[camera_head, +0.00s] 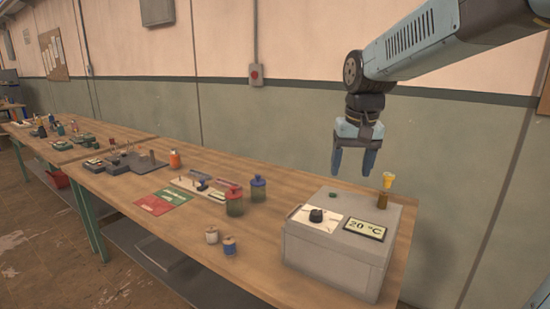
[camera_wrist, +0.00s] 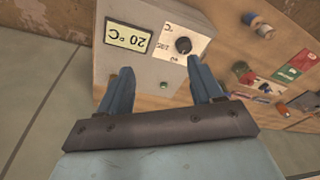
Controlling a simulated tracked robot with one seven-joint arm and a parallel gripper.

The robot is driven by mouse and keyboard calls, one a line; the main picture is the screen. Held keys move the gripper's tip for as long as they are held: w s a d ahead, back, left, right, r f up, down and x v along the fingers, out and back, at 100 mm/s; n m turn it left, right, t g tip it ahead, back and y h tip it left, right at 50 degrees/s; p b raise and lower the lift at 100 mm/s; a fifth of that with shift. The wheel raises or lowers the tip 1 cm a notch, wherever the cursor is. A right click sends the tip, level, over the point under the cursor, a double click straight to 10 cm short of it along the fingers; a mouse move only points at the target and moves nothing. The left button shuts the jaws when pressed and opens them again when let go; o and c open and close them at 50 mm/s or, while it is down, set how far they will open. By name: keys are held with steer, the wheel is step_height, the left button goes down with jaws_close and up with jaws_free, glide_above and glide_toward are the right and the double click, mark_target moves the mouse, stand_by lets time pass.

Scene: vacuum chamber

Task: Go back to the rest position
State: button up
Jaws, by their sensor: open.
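My gripper (camera_head: 353,162) hangs from my arm at the right in the head view, fingers pointing down. It is above and behind the grey control box (camera_head: 338,252), clear of it. In the wrist view my gripper (camera_wrist: 163,90) shows two blue fingers spread apart with nothing between them. The box also shows there (camera_wrist: 150,72), with its 20 °C display and black knob.
A yellow-topped piece (camera_head: 387,181) stands on the box's back right. A wall with a red button (camera_head: 256,75) runs behind.

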steer(key=s+d+f+t, duration=0.1)
steer(key=s+d, duration=0.1)
steer(key=s, duration=0.6)
steer(key=s+d+f+t, duration=0.1)
steer(key=s+d+t, duration=0.1)
steer(key=s, duration=0.6)
steer(key=shift+s+d+t, duration=0.25)
steer(key=shift+d+t, duration=0.05)
steer(key=shift+d, duration=0.55)
stand_by(0.4)
